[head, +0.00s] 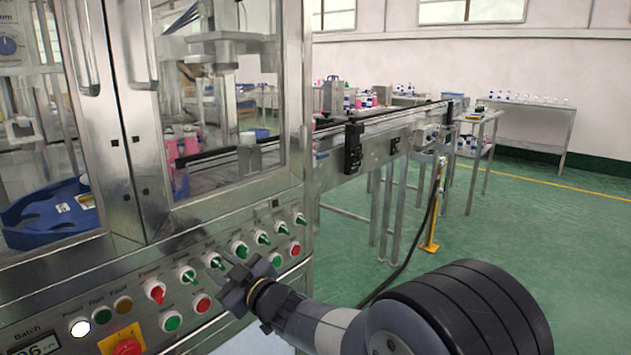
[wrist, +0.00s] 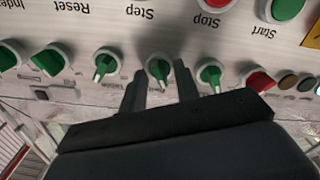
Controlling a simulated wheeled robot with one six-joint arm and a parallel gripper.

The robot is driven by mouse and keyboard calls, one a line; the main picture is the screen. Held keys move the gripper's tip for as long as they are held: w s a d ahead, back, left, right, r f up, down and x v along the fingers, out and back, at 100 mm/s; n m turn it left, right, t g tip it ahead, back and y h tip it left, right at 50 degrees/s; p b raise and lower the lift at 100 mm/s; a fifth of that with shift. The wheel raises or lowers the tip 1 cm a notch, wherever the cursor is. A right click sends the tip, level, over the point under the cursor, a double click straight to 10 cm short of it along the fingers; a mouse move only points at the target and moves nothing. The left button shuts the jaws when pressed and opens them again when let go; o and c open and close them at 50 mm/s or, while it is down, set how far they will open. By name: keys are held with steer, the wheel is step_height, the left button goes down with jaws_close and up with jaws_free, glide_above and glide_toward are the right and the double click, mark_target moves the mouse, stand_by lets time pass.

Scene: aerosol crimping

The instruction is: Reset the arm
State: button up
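My gripper (head: 236,275) is close to the front control panel of the steel machine (head: 255,205), in the lower middle of the head view. In the wrist view its two dark fingers (wrist: 159,82) are apart, with a green selector knob (wrist: 158,71) showing between them. There are gaps at both sides of the knob, and I see nothing held. I cannot tell how far the fingertips are from the knob. My gripper hides part of the panel in the head view.
The panel carries green knobs, a red knob (head: 155,291), push buttons and a yellow-backed red emergency button (head: 127,347). A blue part (head: 50,215) sits inside the cabinet. A conveyor (head: 400,130) runs off to the back right. The green floor (head: 540,240) at the right is clear.

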steer(key=m+p, duration=0.3)
steer(key=p, duration=0.1)
steer(key=m+p, duration=0.2)
steer(key=shift+r+m, duration=0.25)
steer(key=shift+m, duration=0.05)
steer(key=m+p, duration=0.4)
steer(key=p, duration=0.2)
steer(key=shift+m, duration=0.3)
steer(key=shift+d+f+m, duration=0.1)
steer(key=shift+d+m, duration=0.1)
steer(key=shift+m, duration=0.1)
steer(key=v, duration=0.8)
steer(key=shift+s+b, duration=0.2)
steer(key=shift+b, duration=0.15)
